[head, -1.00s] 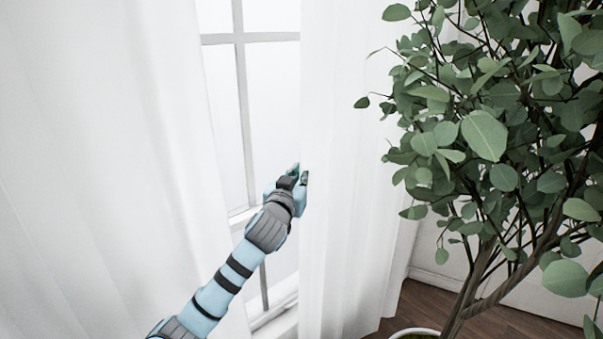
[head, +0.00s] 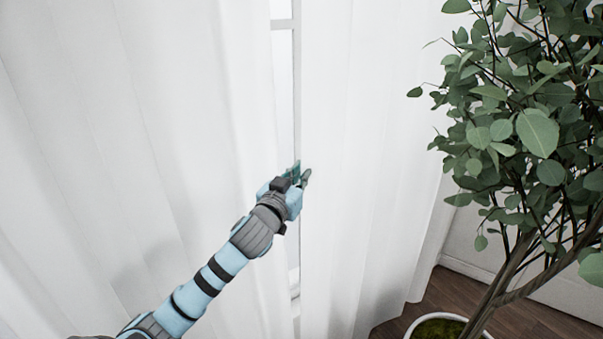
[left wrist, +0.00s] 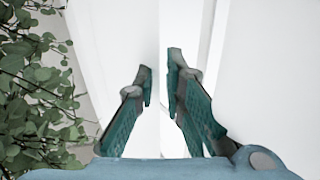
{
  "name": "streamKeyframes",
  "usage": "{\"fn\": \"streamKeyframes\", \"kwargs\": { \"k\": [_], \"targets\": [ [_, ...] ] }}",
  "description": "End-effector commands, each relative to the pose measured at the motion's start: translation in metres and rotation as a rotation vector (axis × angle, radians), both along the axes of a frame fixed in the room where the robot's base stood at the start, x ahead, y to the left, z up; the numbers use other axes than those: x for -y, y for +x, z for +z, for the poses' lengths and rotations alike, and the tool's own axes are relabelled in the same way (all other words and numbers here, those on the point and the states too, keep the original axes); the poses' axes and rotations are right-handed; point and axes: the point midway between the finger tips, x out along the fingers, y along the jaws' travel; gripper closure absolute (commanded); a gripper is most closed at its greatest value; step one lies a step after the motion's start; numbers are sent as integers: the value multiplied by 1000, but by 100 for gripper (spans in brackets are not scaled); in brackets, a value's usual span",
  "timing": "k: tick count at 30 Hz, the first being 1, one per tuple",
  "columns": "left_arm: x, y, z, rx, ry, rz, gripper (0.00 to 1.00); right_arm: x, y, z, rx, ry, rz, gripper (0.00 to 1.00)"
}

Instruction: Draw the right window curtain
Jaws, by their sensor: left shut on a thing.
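The right window curtain (head: 355,150) is white and hangs in folds, with its inner edge near the middle of the head view. My left gripper (head: 301,176) is shut on that edge at mid height. In the left wrist view the two fingers (left wrist: 160,78) stand on either side of the white cloth, with a narrow space between their tips. The left curtain (head: 130,130) hangs to the left, behind my left arm. Only a thin strip of window (head: 284,70) shows between the two curtains. My right gripper is not in view.
A leafy potted tree (head: 540,130) stands to the right, its white pot (head: 415,322) on the brown wooden floor (head: 530,320). Its leaves also show at the left of the left wrist view (left wrist: 35,90). Bare floor lies between the pot and the wall.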

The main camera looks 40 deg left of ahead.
Motion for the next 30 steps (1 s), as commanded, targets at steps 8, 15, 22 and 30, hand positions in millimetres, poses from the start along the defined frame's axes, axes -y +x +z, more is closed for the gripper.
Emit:
{"fn": "streamKeyframes", "kwargs": {
  "k": [8, 15, 22, 30],
  "targets": [
    [0, 1, -3, -5, -1, 0, 69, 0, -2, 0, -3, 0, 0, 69],
    [1, 1, -2, -4, -1, -2, 69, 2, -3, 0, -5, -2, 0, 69],
    [10, -34, -3, -8, 5, -3, 69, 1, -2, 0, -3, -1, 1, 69],
    [27, -103, -3, -9, 5, -3, 69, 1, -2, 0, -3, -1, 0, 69]
  ]
}}
